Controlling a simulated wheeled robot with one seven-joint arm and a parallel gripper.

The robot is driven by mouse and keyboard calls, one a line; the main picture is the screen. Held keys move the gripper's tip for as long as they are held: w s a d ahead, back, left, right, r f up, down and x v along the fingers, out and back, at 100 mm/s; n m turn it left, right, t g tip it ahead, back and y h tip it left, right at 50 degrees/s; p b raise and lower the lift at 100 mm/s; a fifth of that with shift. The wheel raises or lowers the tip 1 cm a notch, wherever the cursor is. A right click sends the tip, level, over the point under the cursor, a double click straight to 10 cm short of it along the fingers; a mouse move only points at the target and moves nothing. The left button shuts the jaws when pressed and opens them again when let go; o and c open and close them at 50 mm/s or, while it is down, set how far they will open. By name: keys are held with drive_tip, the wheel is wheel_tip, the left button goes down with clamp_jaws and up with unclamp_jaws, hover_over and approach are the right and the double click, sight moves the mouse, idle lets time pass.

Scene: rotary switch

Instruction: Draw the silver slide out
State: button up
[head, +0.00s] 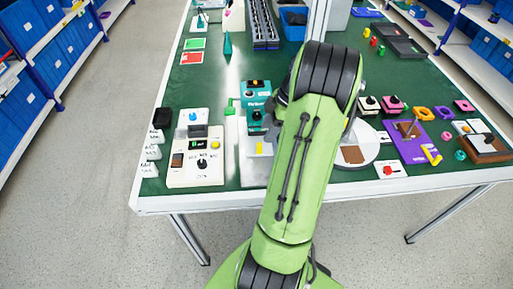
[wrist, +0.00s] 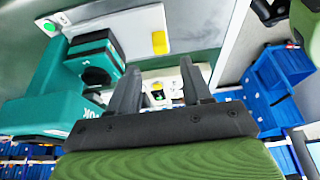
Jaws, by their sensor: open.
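A silver-grey plate (head: 250,172) lies near the front edge of the table, left of my arm. A small yellow block (head: 263,149) sits on a pale panel there. The wrist view shows the yellow block (wrist: 159,42) on a pale grey panel (wrist: 120,35). I cannot tell for sure which part is the silver slide. My gripper (wrist: 160,66) is open, with nothing visible between its fingers. The block appears just past the fingertips in the picture, apart from them. In the head view my arm hides the gripper.
A teal unit with a black knob (head: 256,118) stands behind the plate; it also shows in the wrist view (wrist: 95,62). A white switch panel (head: 196,160) is to the left. A white disc (head: 367,150) and a purple board (head: 400,142) lie to the right.

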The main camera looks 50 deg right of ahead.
sight(260, 144)
drive_tip(key=b+x, duration=0.2)
drive_tip(key=x, duration=0.6)
drive_tip(key=shift+s, duration=0.1)
clamp_jaws()
